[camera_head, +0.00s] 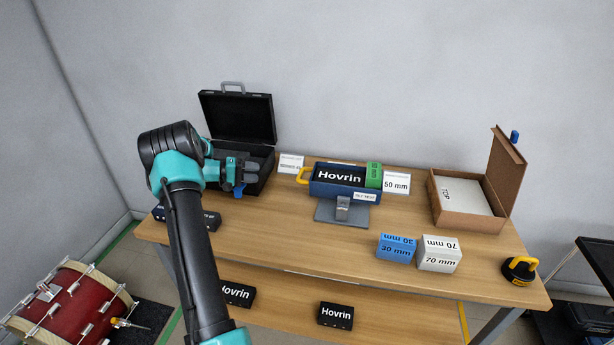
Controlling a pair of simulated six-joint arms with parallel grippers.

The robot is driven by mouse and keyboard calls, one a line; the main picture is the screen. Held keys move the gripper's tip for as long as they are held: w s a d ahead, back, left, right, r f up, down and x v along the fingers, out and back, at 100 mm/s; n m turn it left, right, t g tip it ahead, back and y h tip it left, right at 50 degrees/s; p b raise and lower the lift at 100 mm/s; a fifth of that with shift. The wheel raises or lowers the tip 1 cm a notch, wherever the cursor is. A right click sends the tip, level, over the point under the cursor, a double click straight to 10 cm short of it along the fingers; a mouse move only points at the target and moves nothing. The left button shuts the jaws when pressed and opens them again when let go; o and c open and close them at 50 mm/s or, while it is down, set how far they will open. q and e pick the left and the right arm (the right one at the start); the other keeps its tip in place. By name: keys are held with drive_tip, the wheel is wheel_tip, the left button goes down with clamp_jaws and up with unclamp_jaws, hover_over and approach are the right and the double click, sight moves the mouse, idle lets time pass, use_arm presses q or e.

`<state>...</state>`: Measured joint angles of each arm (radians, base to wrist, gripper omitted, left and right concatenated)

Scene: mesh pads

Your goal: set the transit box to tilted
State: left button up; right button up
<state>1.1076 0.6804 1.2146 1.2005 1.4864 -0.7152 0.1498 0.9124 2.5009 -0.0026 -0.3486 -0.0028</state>
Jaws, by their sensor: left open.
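A blue open box (328,190) stands at the middle back of the table. It holds a black block marked Hovrin (341,176), has a yellow handle (303,174) at its left end, and a small white label (365,196) on its front. A grey stand (342,212) sits at its front. I cannot tell for sure whether this is the transit box. The box looks about level. My left gripper (240,176) is open in front of the black case (258,118), left of the blue box and apart from it. My right gripper is out of view.
A green block (374,174) and white 50 mm block (397,183) stand right of the box. Blue 30 mm (396,247) and white 70 mm (439,254) blocks sit in front. A cardboard box (470,219) with raised lid is at right. The table's front middle is clear.

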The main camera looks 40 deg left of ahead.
sight(300, 173)
use_arm(q)
drive_tip(key=shift+w, duration=0.1)
drive_tip(key=x, duration=1.7)
drive_tip(key=shift+w+d, duration=0.1)
drive_tip(key=shift+w, duration=0.05)
drive_tip(key=shift+c, duration=0.2)
clamp_jaws()
